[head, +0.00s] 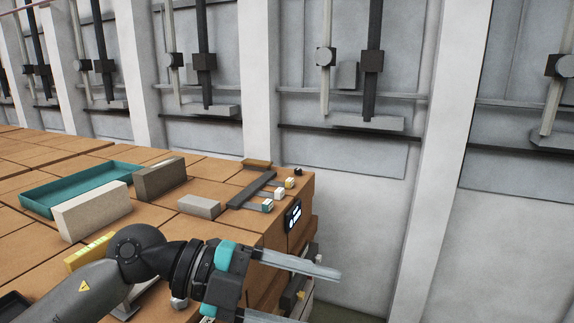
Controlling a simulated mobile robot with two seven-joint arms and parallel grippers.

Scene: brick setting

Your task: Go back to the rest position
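My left gripper (305,295) reaches in from the lower left with its fingers pointing right, past the right edge of the brick-topped table (215,168). Its two pale fingers are spread apart with nothing visible between them; the lower finger is partly cut off by the frame's bottom edge. My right gripper is not in view.
On the table are a teal tray (75,187), a light block (92,211), a dark grey block (160,179), a small grey block (199,206) and a dark bar (252,189) beside small cubes. A yellow item (88,252) is partly behind my arm.

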